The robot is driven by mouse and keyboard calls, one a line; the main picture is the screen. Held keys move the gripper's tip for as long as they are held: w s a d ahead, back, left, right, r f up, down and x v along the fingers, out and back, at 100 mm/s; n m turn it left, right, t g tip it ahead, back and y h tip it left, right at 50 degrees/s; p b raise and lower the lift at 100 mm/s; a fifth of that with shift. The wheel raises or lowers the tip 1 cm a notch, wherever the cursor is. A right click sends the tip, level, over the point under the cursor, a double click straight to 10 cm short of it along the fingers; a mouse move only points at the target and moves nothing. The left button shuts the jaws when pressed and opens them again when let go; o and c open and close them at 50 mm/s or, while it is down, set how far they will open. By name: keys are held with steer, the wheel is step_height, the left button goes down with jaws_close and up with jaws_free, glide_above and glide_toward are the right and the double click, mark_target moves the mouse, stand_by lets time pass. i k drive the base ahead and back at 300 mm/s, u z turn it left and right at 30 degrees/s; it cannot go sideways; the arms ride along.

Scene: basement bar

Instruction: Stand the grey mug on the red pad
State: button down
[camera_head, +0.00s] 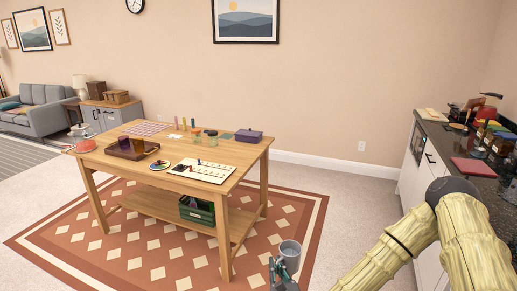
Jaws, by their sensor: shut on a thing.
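The grey mug (291,248) is at the bottom middle of the head view, upright as far as I can see, over the patterned rug. My gripper (279,266) is shut on the mug from its near side and partly covers it. The mug's lower part is hidden. A flat red pad (474,167) lies on the dark counter at the right, well to the right of and beyond my gripper. Nothing visible stands on the pad.
The dark counter (448,143) carries several kitchen items behind the pad. A wooden table (258,150) with trays, boxes and small objects stands left of my gripper. A green crate (197,211) sits on its lower shelf. Open floor lies between table and counter.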

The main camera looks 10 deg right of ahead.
mark_target(471, 165)
steer(key=u, duration=0.05)
steer(key=i, duration=2.3)
steer(key=z, duration=1.25)
steer(key=i, duration=0.55)
steer(key=z, duration=0.6)
